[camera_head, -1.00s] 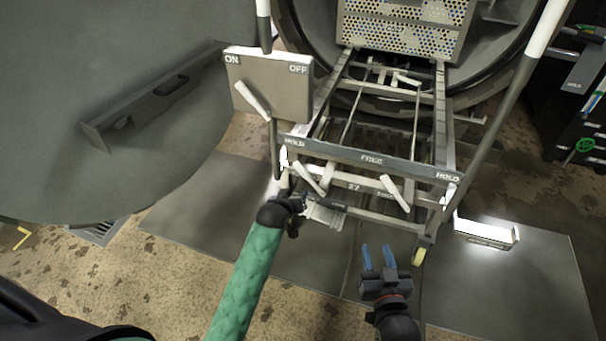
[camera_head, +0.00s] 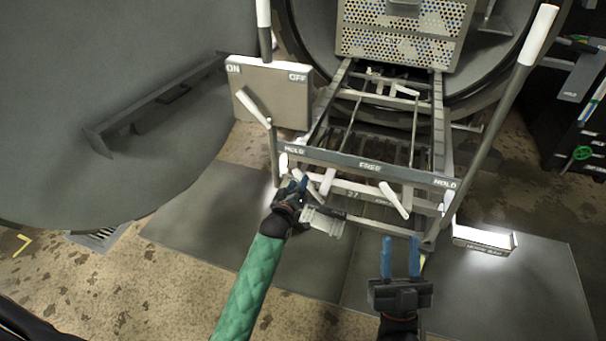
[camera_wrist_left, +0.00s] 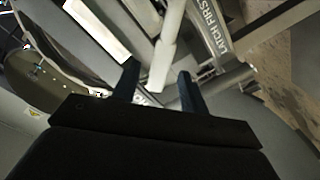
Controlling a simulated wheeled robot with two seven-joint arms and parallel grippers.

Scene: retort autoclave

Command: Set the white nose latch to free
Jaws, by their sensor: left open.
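A cart front carries a bar (camera_head: 369,167) marked HOLD at both ends and FREE in the middle. Below it are two white levers. The left lever (camera_head: 327,182) is partly overlapped by my left gripper; its exact angle is hard to tell. The right lever (camera_head: 395,201) leans with its top to the left. I cannot tell for sure which is the nose latch. My left gripper (camera_head: 298,184) is open at the left lever. In the left wrist view a white lever (camera_wrist_left: 163,62) shows between its fingertips. My right gripper (camera_head: 400,245) is open and empty, below the cart front.
An ON/OFF panel (camera_head: 283,98) with a white lever stands left of the cart. A perforated basket (camera_head: 397,38) sits behind, at the round vessel opening. A tall white-tipped handle (camera_head: 520,70) rises on the right. A lit white box (camera_head: 484,239) lies right.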

